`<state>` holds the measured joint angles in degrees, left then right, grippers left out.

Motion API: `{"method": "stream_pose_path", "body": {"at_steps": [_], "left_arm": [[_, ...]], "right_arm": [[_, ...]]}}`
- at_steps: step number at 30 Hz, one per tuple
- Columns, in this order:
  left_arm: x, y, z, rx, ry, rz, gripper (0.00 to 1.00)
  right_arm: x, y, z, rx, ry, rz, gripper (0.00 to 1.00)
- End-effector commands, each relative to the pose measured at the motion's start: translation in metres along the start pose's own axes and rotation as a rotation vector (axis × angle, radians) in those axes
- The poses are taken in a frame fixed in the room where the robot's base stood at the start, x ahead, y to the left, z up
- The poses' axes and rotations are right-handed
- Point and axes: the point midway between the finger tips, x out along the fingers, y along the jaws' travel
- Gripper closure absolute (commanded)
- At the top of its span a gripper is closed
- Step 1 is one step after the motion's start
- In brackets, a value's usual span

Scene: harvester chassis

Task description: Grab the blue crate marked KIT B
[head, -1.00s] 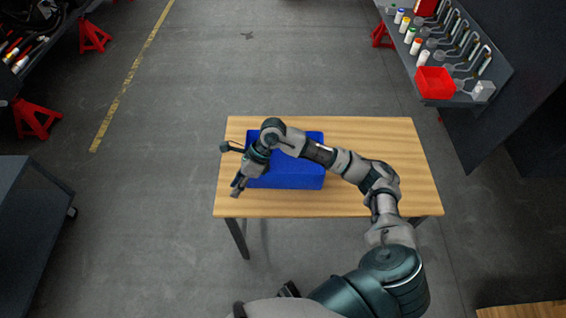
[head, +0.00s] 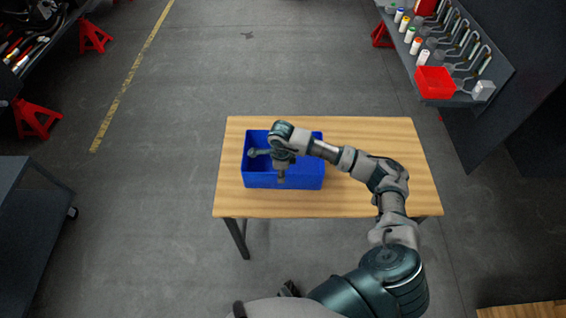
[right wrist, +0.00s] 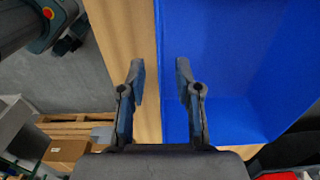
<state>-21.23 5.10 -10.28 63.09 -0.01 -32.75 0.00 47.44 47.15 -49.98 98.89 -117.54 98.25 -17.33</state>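The blue crate (head: 258,180) is an open box on the wooden table (head: 375,205). No KIT B marking is readable in either view. My right gripper (head: 282,181) points down at the crate's near wall, and my forearm crosses over the crate. In the right wrist view my right gripper (right wrist: 160,75) is open. One finger is over the tabletop side and the other over the blue crate (right wrist: 225,70), with the crate's edge between them. Contact with the wall cannot be told. My left gripper is not in view.
A dark shelf with a red bin (head: 435,80) and bottles stands at the upper right. A grey cart (head: 30,240) stands at the left. Red stands (head: 36,118) are on the floor. The table's right half is bare beneath my arm.

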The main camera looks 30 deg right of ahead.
Motion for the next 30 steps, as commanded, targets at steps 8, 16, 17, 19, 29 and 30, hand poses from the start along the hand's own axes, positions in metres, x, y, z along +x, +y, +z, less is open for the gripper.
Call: {"method": "stream_pose_path", "body": {"at_steps": [8,16,17,19,29,30], "left_arm": [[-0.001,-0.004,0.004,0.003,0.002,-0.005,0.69],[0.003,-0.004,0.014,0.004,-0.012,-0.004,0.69],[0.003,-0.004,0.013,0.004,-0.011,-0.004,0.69],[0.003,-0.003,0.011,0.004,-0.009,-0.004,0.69],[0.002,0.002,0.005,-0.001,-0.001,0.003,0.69],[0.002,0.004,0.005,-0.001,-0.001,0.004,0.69]], "right_arm": [[0.027,0.001,-0.003,0.0,0.001,0.004,0.67],[0.054,0.0,-0.002,-0.001,0.0,-0.001,0.67],[0.053,-0.001,-0.002,-0.001,0.0,-0.001,0.67],[0.053,-0.001,-0.002,-0.001,0.0,-0.001,0.67],[0.053,-0.001,-0.003,0.0,-0.001,0.0,1.0],[0.053,-0.001,-0.003,0.0,-0.001,0.0,1.0]]}}
